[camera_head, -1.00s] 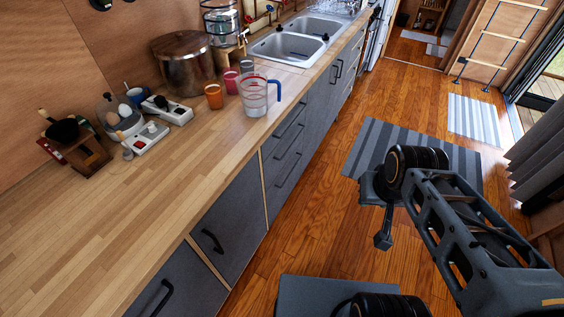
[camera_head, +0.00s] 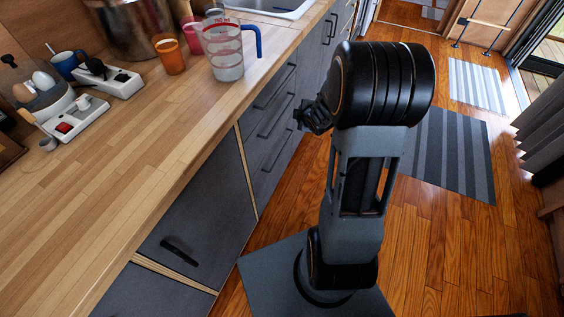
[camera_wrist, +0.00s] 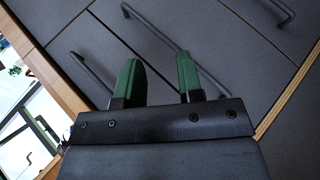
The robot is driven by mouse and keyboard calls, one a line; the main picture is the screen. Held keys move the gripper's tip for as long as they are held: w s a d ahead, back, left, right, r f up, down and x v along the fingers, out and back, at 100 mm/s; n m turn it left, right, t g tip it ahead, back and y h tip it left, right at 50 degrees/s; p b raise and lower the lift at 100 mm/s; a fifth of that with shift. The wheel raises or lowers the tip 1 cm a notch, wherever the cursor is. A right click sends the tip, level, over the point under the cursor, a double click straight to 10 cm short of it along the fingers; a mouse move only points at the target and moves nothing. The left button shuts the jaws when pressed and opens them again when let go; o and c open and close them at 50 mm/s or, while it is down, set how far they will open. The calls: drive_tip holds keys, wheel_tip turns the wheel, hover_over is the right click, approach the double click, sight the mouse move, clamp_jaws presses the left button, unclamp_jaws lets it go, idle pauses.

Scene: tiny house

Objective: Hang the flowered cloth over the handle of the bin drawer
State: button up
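My gripper (camera_wrist: 158,62) shows two green fingers held apart with nothing between them. In the head view, my gripper (camera_head: 305,116) is at the left end of my arm, in front of the grey drawer fronts; its fingers are too small to read there. The wrist view looks at dark fronts with long bar handles (camera_wrist: 160,32). In the head view, a stack of drawers with dark handles (camera_head: 272,117) stands behind my gripper. A front with a short handle (camera_head: 180,251) is nearer, at lower left. I cannot tell which is the bin drawer. No flowered cloth shows.
The wooden counter (camera_head: 110,190) holds a measuring jug (camera_head: 226,62), an orange cup (camera_head: 170,54), a pot (camera_head: 130,28) and a white egg cooker (camera_head: 45,90). A striped rug (camera_head: 440,150) lies on the wooden floor. Floor to the right is largely clear.

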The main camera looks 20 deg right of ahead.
wheel_tip(320, 180, down, 27)
drive_tip(key=s+n+t+y+b, duration=0.2)
drive_tip(key=n+t+y+b, duration=0.4)
drive_tip(key=n+b, duration=0.45)
drive_tip(key=shift+m+g+y, duration=0.25)
drive_tip(key=shift+g+y, duration=0.25)
drive_tip(key=b+x, duration=0.1)
drive_tip(key=x, duration=0.3)
drive_tip(key=b+x, duration=0.1)
drive_tip(key=x, duration=0.3)
drive_tip(key=b+x, duration=0.1)
drive_tip(key=x, duration=0.3)
drive_tip(key=shift+w+d, duration=0.25)
drive_tip(key=shift+w, duration=0.2)
drive_tip(key=shift+c, duration=0.3)
clamp_jaws()
drive_tip(key=shift+d, duration=0.1)
